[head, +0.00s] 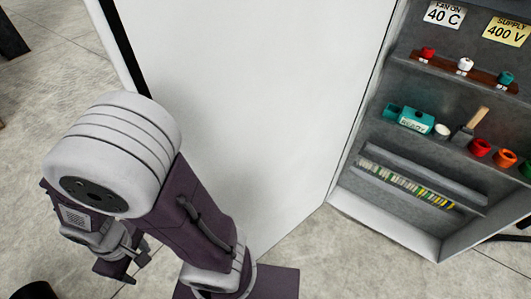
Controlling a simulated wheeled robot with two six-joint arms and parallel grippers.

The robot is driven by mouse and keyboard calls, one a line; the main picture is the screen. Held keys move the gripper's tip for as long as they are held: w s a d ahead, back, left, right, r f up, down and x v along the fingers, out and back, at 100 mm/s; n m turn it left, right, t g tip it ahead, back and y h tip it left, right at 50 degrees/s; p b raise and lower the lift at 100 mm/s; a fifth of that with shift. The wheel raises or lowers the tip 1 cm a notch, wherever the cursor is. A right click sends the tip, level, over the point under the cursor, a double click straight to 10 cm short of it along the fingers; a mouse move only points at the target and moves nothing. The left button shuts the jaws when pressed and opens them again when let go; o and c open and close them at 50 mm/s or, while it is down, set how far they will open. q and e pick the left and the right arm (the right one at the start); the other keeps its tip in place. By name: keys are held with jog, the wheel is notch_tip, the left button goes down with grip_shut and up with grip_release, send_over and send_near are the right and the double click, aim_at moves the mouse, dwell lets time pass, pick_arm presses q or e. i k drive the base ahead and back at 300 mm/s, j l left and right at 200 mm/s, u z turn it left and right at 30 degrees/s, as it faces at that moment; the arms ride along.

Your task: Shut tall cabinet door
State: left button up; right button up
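The tall cabinet (385,205) stands at the right with its inside and shelves showing. Its white door (240,90) is swung open and fills the middle of the head view. The door's outer edge is at the upper left, a dark strip beside the panel. My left arm stands in front of the door at the lower left. My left gripper (125,267) hangs low near the floor, left of the door and apart from it; its fingers are small and partly hidden by the arm. My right gripper is out of view.
Inside the cabinet are a rail with red, white and teal knobs (465,65), a teal box (416,119), a brush-like tool (470,125), orange and red rings (480,147) and a terminal strip (405,183). Concrete floor (50,65) is clear at the left.

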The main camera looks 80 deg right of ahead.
aim_at(266, 98)
jog(key=i+l+z, duration=0.25)
jog(key=i, duration=0.25)
jog(key=i+z, duration=0.3)
jog(key=i, duration=0.2)
jog(key=i+z, duration=0.2)
jog(key=z, duration=0.25)
jog(key=i+j+z, duration=0.15)
jog(key=z, duration=0.25)
jog(key=i+j+z, duration=0.15)
jog(key=z, duration=0.3)
jog(key=j+z, duration=0.1)
jog(key=z, duration=0.35)
jog(key=i+j+z, duration=0.1)
jog(key=z, duration=0.3)
jog(key=j+z, duration=0.1)
jog(key=z, duration=0.35)
jog(key=j+z, duration=0.15)
jog(key=z, duration=0.3)
jog(key=j+z, duration=0.15)
jog(key=z, duration=0.3)
jog(key=j+z, duration=0.15)
jog(key=z, duration=0.25)
jog(key=j+z, duration=0.1)
jog(key=z, duration=0.35)
jog(key=u, duration=0.7)
jog(key=i+l+u, duration=0.15)
